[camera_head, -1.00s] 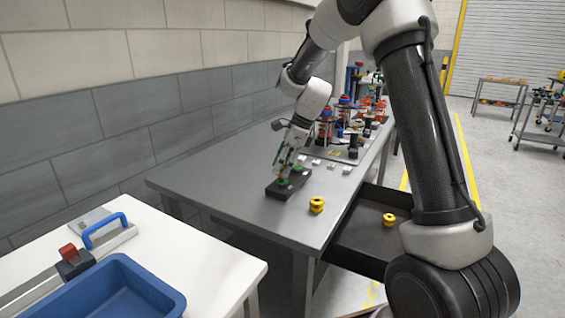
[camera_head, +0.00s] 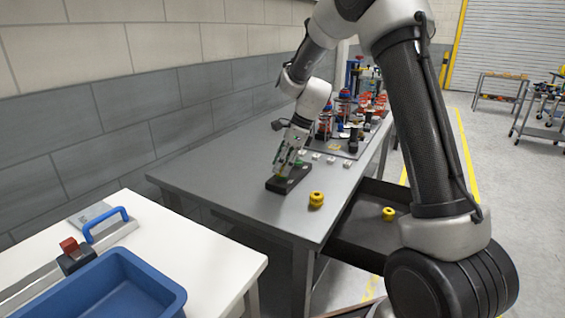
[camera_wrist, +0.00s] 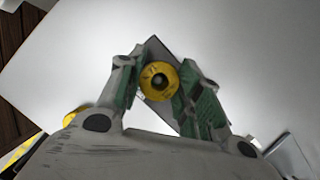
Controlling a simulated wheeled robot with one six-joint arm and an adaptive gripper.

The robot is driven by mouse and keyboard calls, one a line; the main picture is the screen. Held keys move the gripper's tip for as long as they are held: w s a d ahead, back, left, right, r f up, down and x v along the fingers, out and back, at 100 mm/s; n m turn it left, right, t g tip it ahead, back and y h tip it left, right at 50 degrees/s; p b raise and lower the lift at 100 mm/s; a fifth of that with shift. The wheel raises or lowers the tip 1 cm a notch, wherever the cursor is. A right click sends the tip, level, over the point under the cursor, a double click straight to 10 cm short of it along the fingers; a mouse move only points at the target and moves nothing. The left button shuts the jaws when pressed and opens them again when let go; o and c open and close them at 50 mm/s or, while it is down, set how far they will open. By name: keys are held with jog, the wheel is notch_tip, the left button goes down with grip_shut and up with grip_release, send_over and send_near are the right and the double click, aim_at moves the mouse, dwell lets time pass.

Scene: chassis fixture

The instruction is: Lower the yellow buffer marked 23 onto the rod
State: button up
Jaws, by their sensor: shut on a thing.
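A yellow round buffer (camera_wrist: 158,82) sits between the green-padded fingers of my gripper (camera_wrist: 157,88) in the wrist view, with a dark hole at its centre. Marks show on its face, too small to read surely. My gripper (camera_head: 287,170) is shut on this buffer. In the head view the fingertips are just over a black block (camera_head: 288,181) on the grey bench, and the buffer is mostly hidden by them. I cannot make out the rod.
Another yellow buffer (camera_head: 316,200) stands on the bench to the right of the block. One more (camera_head: 388,214) lies in the dark open drawer (camera_head: 350,238). Small white pieces (camera_head: 331,160) and a crowded fixture (camera_head: 346,110) are farther back. A blue bin (camera_head: 112,290) is at front left.

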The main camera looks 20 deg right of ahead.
jog(key=shift+f, duration=0.1)
dwell(0.7)
jog(key=o, duration=1)
jog(key=shift+o, duration=0.2)
jog(key=shift+r, duration=3.45)
